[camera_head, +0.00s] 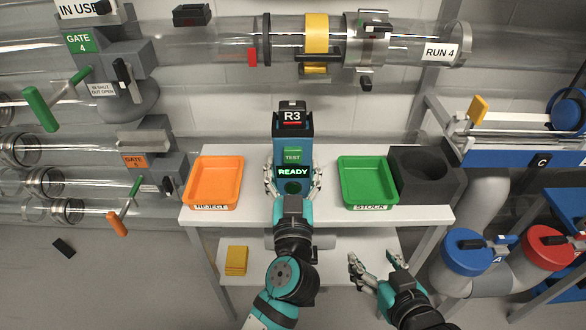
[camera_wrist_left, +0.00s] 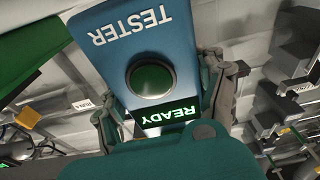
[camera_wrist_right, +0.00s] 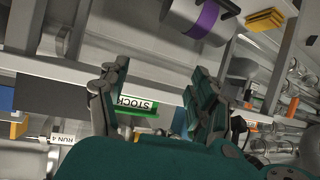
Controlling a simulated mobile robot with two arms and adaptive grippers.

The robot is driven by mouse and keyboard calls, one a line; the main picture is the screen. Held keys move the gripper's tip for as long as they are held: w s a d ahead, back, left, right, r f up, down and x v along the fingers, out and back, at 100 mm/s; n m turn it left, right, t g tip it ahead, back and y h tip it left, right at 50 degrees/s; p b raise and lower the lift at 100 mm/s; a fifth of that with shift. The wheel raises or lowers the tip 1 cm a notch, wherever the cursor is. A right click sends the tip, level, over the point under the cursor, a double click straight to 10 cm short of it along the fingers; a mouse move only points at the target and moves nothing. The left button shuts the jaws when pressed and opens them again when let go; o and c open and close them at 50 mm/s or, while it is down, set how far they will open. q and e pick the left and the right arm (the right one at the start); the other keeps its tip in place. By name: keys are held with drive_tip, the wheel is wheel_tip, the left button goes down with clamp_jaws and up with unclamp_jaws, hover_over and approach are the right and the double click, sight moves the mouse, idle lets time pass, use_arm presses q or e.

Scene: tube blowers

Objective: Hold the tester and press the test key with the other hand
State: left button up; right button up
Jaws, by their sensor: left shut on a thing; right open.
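The blue tester (camera_head: 278,158) stands upright between the two trays in the head view. My left gripper (camera_head: 290,180) is shut on the tester, one finger on each side. In the left wrist view the tester (camera_wrist_left: 135,45) shows upside down. My right gripper (camera_head: 370,268) is open and empty, below and right of the tester; its spread fingers show in the right wrist view (camera_wrist_right: 155,95).
An orange REJECT tray (camera_head: 190,190) and a green STOCK tray (camera_head: 343,185) sit on the white table (camera_head: 430,215). A dark block (camera_head: 424,165) stands right of the green tray. Yellow pieces (camera_head: 236,260) lie on the lower shelf. Clear tubes run behind and left.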

use_arm(q)
drive_tip(key=shift+f+b, duration=0.4)
drive_tip(key=shift+b, duration=0.1)
use_arm(e)
drive_tip(key=shift+w+a+r+t+y, duration=0.2)
drive_tip(key=shift+w+r+t, duration=0.2)
drive_tip(key=shift+r, duration=0.3)
drive_tip(key=shift+w+a+r+t+y, duration=0.2)
drive_tip(key=shift+w+r+t, duration=0.15)
drive_tip(key=shift+r+t, duration=0.3)
drive_tip(key=shift+w+a+r+t+y, duration=0.2)
drive_tip(key=shift+w+r+t, duration=0.15)
drive_tip(key=shift+r, duration=0.45)
use_arm(q)
drive_tip(key=o, duration=0.8)
drive_tip(key=shift+f, duration=0.1)
drive_tip(key=shift+c, duration=0.2)
drive_tip(key=c, duration=0.6)
drive_tip(key=shift+c, duration=0.2)
use_arm(e)
drive_tip(key=shift+c, duration=0.2)
clamp_jaws()
idle(0.3)
